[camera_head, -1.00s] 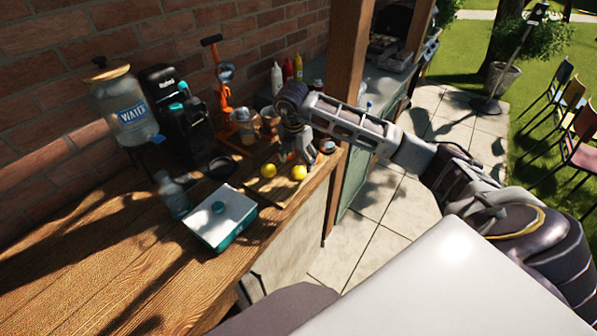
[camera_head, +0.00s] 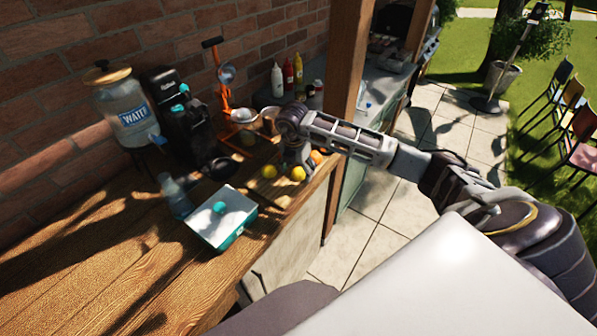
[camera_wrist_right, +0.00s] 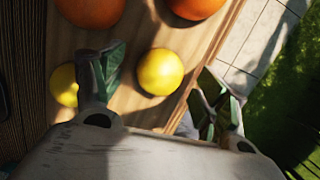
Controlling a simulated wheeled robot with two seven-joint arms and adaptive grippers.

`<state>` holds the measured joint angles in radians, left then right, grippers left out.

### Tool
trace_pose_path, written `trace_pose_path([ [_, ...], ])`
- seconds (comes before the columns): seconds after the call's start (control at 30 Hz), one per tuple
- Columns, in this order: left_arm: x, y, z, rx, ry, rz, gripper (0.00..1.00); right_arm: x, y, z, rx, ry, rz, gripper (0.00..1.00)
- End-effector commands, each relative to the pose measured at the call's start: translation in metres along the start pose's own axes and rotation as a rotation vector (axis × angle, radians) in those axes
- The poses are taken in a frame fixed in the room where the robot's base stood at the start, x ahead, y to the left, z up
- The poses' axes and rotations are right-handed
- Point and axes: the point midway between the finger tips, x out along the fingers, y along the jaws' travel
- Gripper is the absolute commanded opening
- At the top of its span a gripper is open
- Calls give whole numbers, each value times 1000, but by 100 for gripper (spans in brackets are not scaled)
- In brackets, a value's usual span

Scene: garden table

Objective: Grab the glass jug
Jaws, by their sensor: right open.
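A see-through, brownish glass vessel (camera_head: 268,121) stands by the brick wall beside the orange press, behind my right wrist in the head view; I take it for the glass jug, but its handle cannot be made out. My right gripper (camera_head: 301,168) points down over the wooden board at the counter's right end, nearer to me than the vessel and apart from it. In the right wrist view its fingers (camera_wrist_right: 158,75) are spread, with a lemon (camera_wrist_right: 160,72) showing between them and nothing held. The vessel does not show there. My left gripper is out of view.
Lemons (camera_head: 269,172) and oranges (camera_wrist_right: 91,8) lie on the board. The orange press (camera_head: 222,95), black coffee machine (camera_head: 174,110), water dispenser (camera_head: 125,108), clear bottle (camera_head: 175,198) and teal-white box (camera_head: 222,222) stand leftward. A wooden post (camera_head: 349,70) rises close to my right arm.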

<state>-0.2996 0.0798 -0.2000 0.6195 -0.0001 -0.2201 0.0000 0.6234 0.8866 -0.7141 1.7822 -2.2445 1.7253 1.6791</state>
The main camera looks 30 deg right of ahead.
Motion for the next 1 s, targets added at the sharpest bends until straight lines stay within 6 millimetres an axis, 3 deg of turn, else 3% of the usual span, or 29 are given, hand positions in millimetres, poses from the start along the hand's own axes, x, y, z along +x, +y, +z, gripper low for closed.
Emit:
trace_pose_path([
  [0.53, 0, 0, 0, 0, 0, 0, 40, 4, 0, 0, 0, -1, 0, 72],
  [0.9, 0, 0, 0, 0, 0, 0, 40, 4, 0, 0, 0, -1, 0, 25],
  [1.0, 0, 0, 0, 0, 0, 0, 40, 4, 0, 0, 0, -1, 0, 24],
])
